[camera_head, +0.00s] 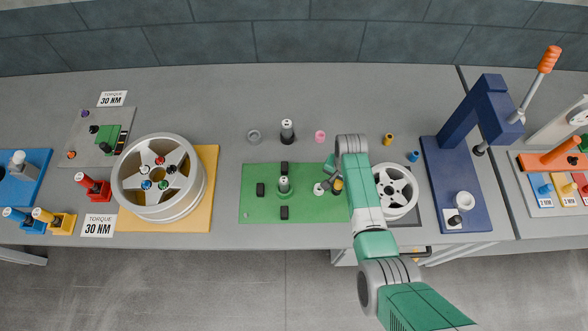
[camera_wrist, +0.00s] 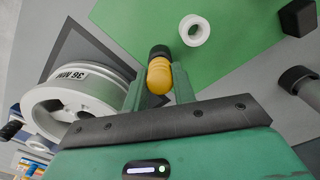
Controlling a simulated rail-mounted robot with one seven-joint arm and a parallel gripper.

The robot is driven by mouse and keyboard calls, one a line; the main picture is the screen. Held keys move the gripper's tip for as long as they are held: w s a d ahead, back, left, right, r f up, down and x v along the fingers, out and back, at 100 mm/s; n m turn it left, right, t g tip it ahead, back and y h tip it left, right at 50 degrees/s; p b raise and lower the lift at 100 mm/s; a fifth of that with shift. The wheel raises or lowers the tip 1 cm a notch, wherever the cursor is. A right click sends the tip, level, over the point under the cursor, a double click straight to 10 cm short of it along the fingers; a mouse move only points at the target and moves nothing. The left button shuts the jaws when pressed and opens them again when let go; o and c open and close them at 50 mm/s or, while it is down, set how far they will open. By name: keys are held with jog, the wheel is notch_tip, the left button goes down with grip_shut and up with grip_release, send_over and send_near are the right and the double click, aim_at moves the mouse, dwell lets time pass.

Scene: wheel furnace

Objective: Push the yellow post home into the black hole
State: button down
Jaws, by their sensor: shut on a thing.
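The yellow post (camera_wrist: 160,76) is between the two green fingers of my gripper (camera_wrist: 157,88), which is shut on it. In the head view the post (camera_head: 338,187) shows as a small yellow spot at the right part of the green board (camera_head: 305,207). A black round piece (camera_wrist: 159,51) shows just beyond the post's far end, in line with it. I cannot tell whether the post is inside it or only against it; no open hole is visible. In the head view my gripper (camera_head: 333,172) partly hides this spot.
Several black blocks (camera_head: 261,190) stand around a grey-green post (camera_head: 284,186) on the board. A white wheel (camera_head: 396,190) is close to the right; a blue press (camera_head: 455,185) stands beyond it.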

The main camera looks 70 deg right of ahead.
jog(key=shift+f, duration=0.2)
jog(key=c, duration=1.1)
grip_release()
jog(key=shift+c, duration=1.2)
notch_tip(320, 180, up, 7)
jog(key=p, duration=0.6)
jog(key=shift+r+p, duration=0.15)
jog(key=shift+p, duration=0.25)
